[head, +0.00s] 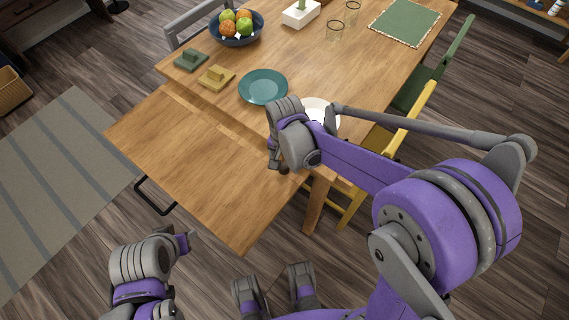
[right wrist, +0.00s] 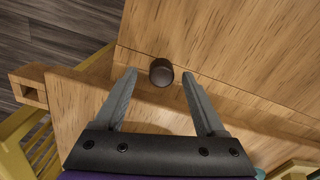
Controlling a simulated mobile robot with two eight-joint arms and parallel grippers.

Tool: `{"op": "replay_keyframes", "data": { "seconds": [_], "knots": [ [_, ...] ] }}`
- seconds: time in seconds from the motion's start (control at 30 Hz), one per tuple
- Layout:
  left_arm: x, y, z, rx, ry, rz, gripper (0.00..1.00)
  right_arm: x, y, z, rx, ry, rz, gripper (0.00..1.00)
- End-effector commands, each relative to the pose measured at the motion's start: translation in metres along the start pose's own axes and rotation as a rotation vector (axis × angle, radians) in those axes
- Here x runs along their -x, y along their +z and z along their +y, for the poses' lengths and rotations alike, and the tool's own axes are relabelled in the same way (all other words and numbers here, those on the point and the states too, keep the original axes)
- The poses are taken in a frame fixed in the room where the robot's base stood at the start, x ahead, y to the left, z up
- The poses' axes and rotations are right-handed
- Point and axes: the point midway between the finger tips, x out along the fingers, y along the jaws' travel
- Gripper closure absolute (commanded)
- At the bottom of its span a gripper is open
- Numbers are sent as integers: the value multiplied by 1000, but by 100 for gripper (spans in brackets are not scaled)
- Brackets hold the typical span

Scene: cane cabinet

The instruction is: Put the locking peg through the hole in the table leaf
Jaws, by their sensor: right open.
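The table leaf (head: 195,165) is a plain wooden panel at the near end of the table (head: 330,75), with a seam between them. A dark, round-headed peg (right wrist: 161,72) shows in the right wrist view at the leaf's edge by the seam. The peg's shaft and the hole cannot be seen. My left gripper (head: 187,240) is low at the left, off the leaf; its jaws are unclear.
Yellow (head: 412,120) and green (head: 447,60) chairs stand along the right side. The leaf's top is clear.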

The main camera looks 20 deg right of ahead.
Motion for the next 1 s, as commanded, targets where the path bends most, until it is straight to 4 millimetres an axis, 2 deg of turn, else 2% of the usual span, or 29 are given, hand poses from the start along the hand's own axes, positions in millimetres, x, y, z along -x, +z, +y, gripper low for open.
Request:
{"op": "replay_keyframes", "data": {
  "seconds": [0.2, 0.43, 0.6, 1.0],
  "knots": [
    [8, -5, 0, 0, 0, 3, 50, 47, 1, 0, 1, -1, 0, 27],
    [13, -7, 0, 0, 0, 5, 50, 84, 0, 0, 1, -1, 0, 27],
    [14, -8, 0, 0, 0, 5, 50, 94, 0, 0, 1, -1, 0, 27],
    [14, -8, 0, 0, 0, 5, 50, 94, 0, 0, 0, -1, 0, 27]
  ]
}}
